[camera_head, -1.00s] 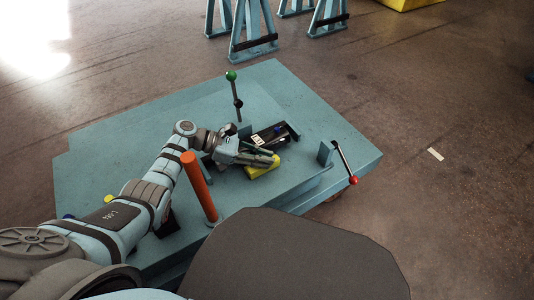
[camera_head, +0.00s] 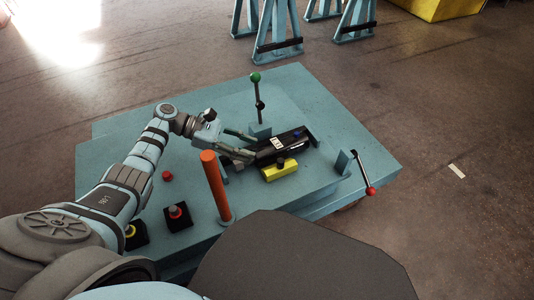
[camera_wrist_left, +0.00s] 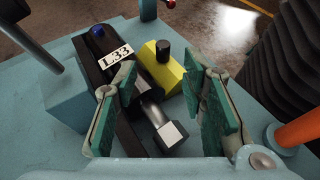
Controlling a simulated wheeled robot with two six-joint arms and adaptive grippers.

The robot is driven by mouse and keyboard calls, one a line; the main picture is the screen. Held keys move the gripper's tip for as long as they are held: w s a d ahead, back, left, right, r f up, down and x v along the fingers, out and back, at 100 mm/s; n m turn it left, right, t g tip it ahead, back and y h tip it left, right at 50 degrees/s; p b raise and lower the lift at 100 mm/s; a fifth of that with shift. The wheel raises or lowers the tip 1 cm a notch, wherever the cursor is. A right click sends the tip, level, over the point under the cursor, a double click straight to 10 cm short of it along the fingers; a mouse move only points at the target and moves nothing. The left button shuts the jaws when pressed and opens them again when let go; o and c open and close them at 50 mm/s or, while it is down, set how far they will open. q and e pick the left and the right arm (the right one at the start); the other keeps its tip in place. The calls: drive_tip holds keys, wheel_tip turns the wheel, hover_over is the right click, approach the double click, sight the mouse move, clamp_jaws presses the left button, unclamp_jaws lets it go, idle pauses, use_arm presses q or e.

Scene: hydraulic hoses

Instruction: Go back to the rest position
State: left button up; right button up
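My left gripper (camera_head: 250,144) is open and empty over the blue bench top, with its fingers spread just left of a black labelled unit (camera_head: 278,146). In the left wrist view its green-padded fingers (camera_wrist_left: 168,92) are wide apart. Between and beyond them lie the black unit with an "L33" label (camera_wrist_left: 116,57), a metal fitting with a pale square end (camera_wrist_left: 160,122), and a yellow block with a black knob (camera_wrist_left: 166,72). The yellow block (camera_head: 279,172) also shows in the head view, apart from the fingers. My right gripper is out of view.
An orange post (camera_head: 216,187) stands upright close to my left arm. A green-topped lever (camera_head: 258,98) stands behind the gripper, and a red-knobbed lever (camera_head: 362,174) is at the right. Red and yellow buttons sit at the left. The bench's far left (camera_head: 120,130) is clear.

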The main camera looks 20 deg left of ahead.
use_arm(q)
drive_tip(key=shift+v, duration=0.8)
